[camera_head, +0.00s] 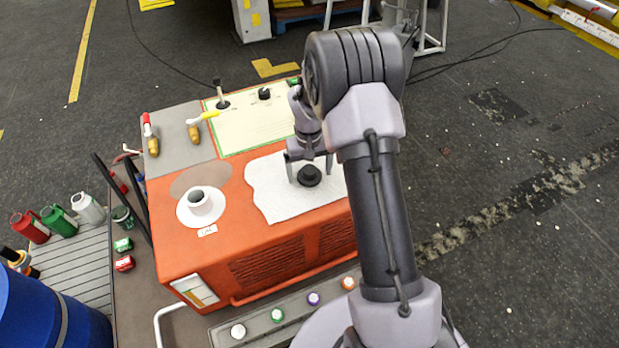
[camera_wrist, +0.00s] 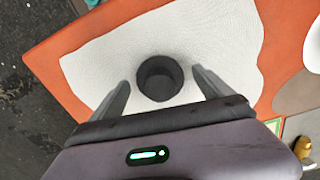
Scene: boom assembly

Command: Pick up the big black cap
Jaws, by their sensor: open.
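The big black cap (camera_head: 309,175) rests on a white cloth (camera_head: 272,200) on top of the orange machine. In the wrist view the cap (camera_wrist: 160,78) is a round dark piece with a raised rim and a hollow middle. My gripper (camera_head: 309,172) is open above and around the cap in the head view. In the wrist view the two fingers of my gripper (camera_wrist: 160,85) stand to either side of the cap, with a gap on each side. I cannot tell how far above the cloth the fingertips are.
A white cup-like part (camera_head: 200,200) stands on a white disc to the left. Black knobs (camera_head: 264,93) stand on a pale panel behind. Several coloured caps (camera_head: 277,314) line the front ledge.

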